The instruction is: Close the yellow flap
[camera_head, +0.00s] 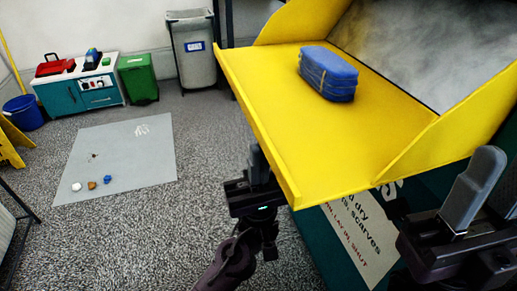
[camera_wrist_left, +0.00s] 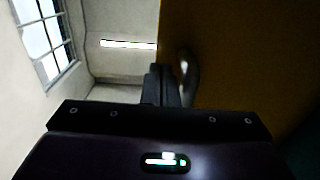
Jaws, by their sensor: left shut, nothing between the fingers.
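The yellow flap (camera_head: 300,125) is open, lowered like a shelf with raised side walls, at the upper right of the head view. A blue strapped bundle (camera_head: 328,73) lies on it. My left gripper (camera_head: 257,160) is shut and empty beside the flap's left edge, partly hidden behind its lip. In the left wrist view my shut fingers (camera_wrist_left: 165,85) point up beside the dark yellow flap surface (camera_wrist_left: 235,60); I cannot tell whether they touch it. My right gripper (camera_head: 472,188) is at the lower right, in front of the flap; its finger gap is not clear.
The teal bin body (camera_head: 330,240) with a printed sign stands under the flap. A grey mat (camera_head: 120,160) with small items lies on the left floor. A teal cabinet (camera_head: 75,97), green bin (camera_head: 138,80) and grey bin (camera_head: 193,55) stand at the back.

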